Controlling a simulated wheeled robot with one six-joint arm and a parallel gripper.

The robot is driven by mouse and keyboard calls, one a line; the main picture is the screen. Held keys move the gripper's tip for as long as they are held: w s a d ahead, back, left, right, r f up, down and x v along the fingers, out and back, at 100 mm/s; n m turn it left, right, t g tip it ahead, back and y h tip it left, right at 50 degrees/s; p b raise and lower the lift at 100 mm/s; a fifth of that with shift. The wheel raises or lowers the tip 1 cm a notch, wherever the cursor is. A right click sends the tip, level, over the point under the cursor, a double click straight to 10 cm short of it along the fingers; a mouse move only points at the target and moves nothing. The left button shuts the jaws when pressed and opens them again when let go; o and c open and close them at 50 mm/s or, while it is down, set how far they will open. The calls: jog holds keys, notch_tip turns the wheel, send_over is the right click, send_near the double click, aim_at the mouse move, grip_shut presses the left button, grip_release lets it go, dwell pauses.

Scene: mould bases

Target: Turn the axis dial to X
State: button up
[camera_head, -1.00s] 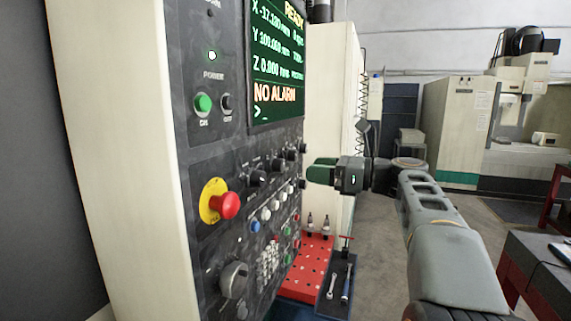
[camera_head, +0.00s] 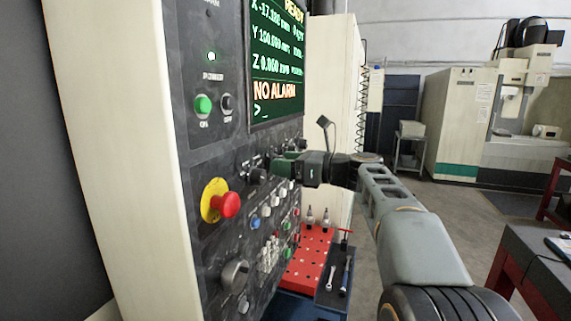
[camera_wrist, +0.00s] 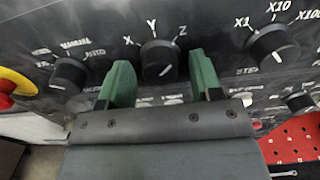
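The axis dial (camera_wrist: 160,62) is a round black knob on the dark control panel, with X at its upper left, Y above and Z at its upper right in the wrist view. A short white mark shows on its front; I cannot tell surely which letter it points to. My gripper (camera_wrist: 160,73) is open, with one green finger left of the dial and one right of it. The fingers appear apart from the knob, with nothing held. In the head view my gripper (camera_head: 282,166) is close to the panel and hides most of the axis dial.
A mode knob (camera_wrist: 69,74) is to the left and a step knob (camera_wrist: 272,46) to the right. A red emergency button (camera_head: 227,204) juts out on a yellow ring. Below are small buttons and a red perforated tray (camera_head: 308,262). The screen (camera_head: 277,60) reads NO ALARM.

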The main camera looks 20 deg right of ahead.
jog(key=c, duration=0.9)
jog(key=shift+o, duration=0.2)
jog(key=shift+f+n+b, duration=0.1)
jog(key=shift+n+b, duration=4.6)
jog(key=shift+n, duration=4.1)
